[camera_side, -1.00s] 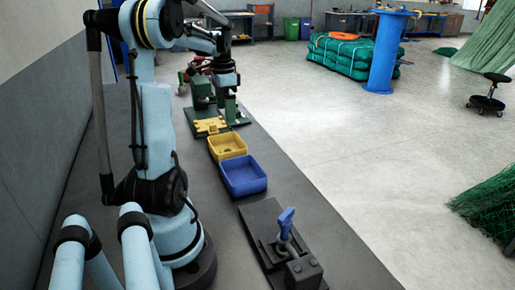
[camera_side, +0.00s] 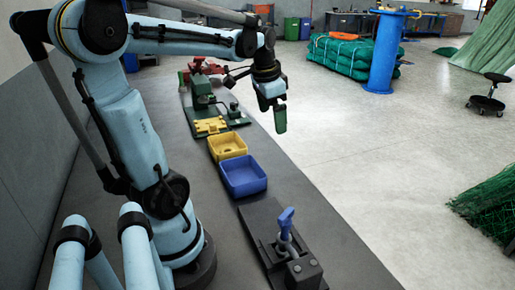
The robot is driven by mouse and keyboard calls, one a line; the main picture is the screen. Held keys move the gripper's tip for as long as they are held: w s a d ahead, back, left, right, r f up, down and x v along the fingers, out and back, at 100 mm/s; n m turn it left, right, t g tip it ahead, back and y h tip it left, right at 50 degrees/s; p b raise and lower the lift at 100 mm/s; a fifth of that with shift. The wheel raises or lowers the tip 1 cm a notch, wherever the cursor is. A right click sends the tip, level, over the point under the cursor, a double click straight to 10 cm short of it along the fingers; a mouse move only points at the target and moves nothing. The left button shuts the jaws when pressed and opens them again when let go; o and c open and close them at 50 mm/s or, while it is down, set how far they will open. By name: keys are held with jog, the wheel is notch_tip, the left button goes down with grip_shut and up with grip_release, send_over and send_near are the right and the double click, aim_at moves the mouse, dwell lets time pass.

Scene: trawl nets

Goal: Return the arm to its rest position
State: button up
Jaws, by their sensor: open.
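My gripper (camera_side: 280,122) hangs in the air at the upper middle of the side view, its green fingers pointing down. It is open, and nothing shows between its fingers, though they overlap from this angle. It is above and right of the yellow bin (camera_side: 228,145) in the picture, in front of the pale floor. My arm is raised, with its forearm reaching across the top of the picture. No marked rest place shows.
A blue bin (camera_side: 243,175), a yellow fixture (camera_side: 210,126) and a green stand (camera_side: 203,92) line the dark bench (camera_side: 325,235). A blue-handled clamp device (camera_side: 284,242) is nearest. A blue post (camera_side: 386,55) stands on the open floor to the right.

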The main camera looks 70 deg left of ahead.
jog(key=d+f+t, duration=0.2)
jog(key=d, duration=0.8)
jog(key=d+f+t+h, duration=0.1)
jog(key=d+f+t, duration=0.1)
jog(key=d, duration=0.8)
jog(key=shift+s+d+t+h, duration=0.2)
jog(key=shift+s+t+h, duration=0.1)
jog(key=shift+t, duration=0.1)
